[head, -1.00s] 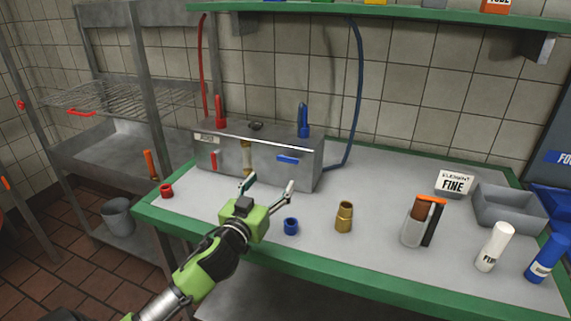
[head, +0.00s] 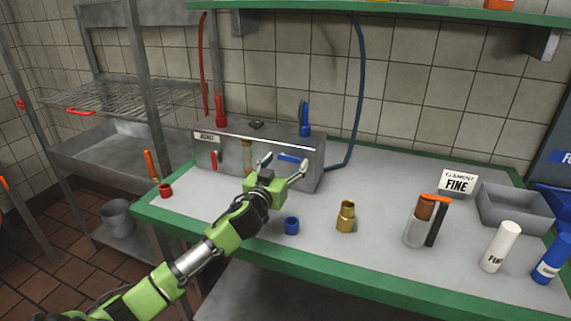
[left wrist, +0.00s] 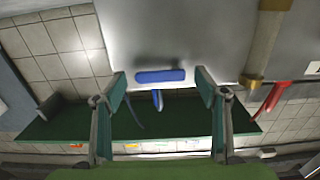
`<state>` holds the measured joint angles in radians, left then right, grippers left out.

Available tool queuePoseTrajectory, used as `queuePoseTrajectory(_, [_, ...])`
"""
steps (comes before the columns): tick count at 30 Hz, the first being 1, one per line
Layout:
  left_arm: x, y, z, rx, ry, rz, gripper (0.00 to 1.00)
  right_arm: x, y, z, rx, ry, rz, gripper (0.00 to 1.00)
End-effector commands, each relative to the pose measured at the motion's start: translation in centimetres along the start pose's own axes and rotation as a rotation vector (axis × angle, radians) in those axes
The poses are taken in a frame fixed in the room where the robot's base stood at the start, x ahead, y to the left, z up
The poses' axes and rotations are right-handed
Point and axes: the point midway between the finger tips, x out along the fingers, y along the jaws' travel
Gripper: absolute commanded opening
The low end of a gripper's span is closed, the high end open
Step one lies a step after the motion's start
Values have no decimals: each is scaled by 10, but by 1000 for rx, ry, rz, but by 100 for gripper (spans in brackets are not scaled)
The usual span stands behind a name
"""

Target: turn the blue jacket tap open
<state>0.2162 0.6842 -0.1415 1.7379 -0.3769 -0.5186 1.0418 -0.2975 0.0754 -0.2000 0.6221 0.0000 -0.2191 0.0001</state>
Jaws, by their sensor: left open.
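The steel box (head: 235,147) labelled JACKET stands at the back left of the table. The blue tap handle (head: 291,159) on its front lies level. In the left wrist view the blue handle (left wrist: 160,76) sits between the spread fingers, with a gap on each side. My left gripper (head: 284,162) is open and empty, in front of the box at the blue handle; I cannot tell whether it touches. My right gripper is out of view.
A red handle (head: 214,160) hangs upright on the box front, beside a brass tube (head: 247,155). Red (head: 221,110) and blue (head: 305,118) levers stand on top. A blue cap (head: 292,226) and brass fitting (head: 346,216) stand on the table, right of my left forearm.

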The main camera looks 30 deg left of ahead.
Motion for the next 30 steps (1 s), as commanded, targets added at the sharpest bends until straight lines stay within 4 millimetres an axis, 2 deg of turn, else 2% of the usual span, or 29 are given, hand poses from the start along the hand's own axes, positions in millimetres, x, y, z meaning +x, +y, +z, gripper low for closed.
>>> queuePoseTrajectory(1, [0, 0, 0, 0, 0, 0, 63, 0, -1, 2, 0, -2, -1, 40])
queuePoseTrajectory(5, [0, 0, 0, 0, 0, 0, 30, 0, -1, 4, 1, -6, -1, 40])
queuePoseTrajectory(6, [0, 0, 0, 0, 0, 0, 28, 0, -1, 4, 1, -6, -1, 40])
queuePoseTrajectory(19, [0, 0, 1, 67, -1, -1, 28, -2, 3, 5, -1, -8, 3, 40])
queuePoseTrajectory(30, [0, -2, 7, 354, 0, -1, 28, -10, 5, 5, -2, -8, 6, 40])
